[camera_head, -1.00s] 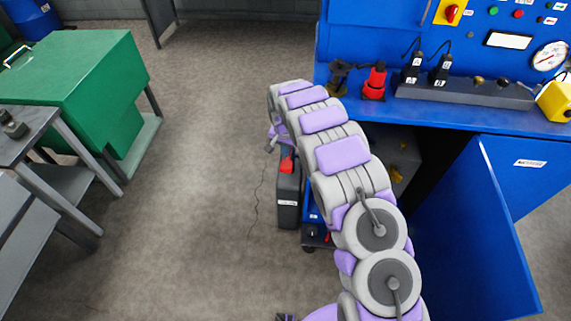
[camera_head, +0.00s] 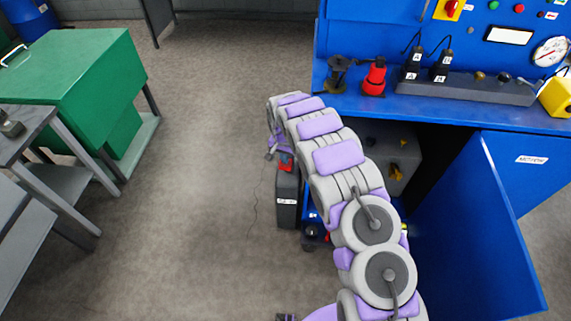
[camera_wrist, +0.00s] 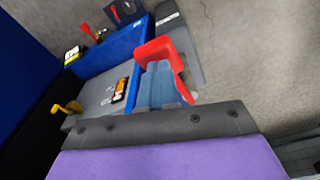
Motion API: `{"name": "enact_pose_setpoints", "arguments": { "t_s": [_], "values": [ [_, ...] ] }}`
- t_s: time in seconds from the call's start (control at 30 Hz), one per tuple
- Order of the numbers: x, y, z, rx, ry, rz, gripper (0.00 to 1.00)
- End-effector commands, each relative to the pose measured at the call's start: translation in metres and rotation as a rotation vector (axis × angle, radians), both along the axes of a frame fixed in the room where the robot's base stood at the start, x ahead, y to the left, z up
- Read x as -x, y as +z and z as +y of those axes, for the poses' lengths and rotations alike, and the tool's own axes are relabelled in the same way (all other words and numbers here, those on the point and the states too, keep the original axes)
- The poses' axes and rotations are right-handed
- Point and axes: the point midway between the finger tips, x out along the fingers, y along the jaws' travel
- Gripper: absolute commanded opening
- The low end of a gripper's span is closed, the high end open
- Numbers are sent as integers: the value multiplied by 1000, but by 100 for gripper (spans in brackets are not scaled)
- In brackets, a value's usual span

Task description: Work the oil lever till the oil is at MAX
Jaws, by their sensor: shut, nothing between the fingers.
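A grey box (camera_head: 392,160) with a yellow handle (camera_head: 395,172) stands in the open bay under the blue bench. In the wrist view the yellow handle (camera_wrist: 66,107) projects left of a grey top (camera_wrist: 98,98). A small orange and dark panel (camera_wrist: 120,90) lies on that top; its oil reading is too small to read. My gripper (camera_wrist: 158,68) is shut and empty, right of the panel. A red part (camera_wrist: 163,48) shows right by its fingertips; I cannot tell whether they touch. In the head view my arm hides most of this area.
A black canister (camera_head: 287,205) stands on the floor beside my arm. In the wrist view a blue wall (camera_wrist: 110,55) and a small red lever (camera_wrist: 88,32) lie beyond the grey top. A blue cabinet door (camera_head: 475,240) stands open at right. Grey floor (camera_head: 205,150) is clear leftwards.

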Motion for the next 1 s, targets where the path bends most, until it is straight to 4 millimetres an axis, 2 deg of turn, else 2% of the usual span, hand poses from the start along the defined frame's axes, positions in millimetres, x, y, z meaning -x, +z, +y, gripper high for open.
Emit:
{"name": "enact_pose_setpoints", "arguments": {
  "t_s": [0.13,0.57,1.0],
  "values": [
    [-1,-9,0,0,0,-2,0],
    [-2,-12,0,-1,0,-3,0],
    [-2,-53,0,-1,1,-2,0]
  ]
}}
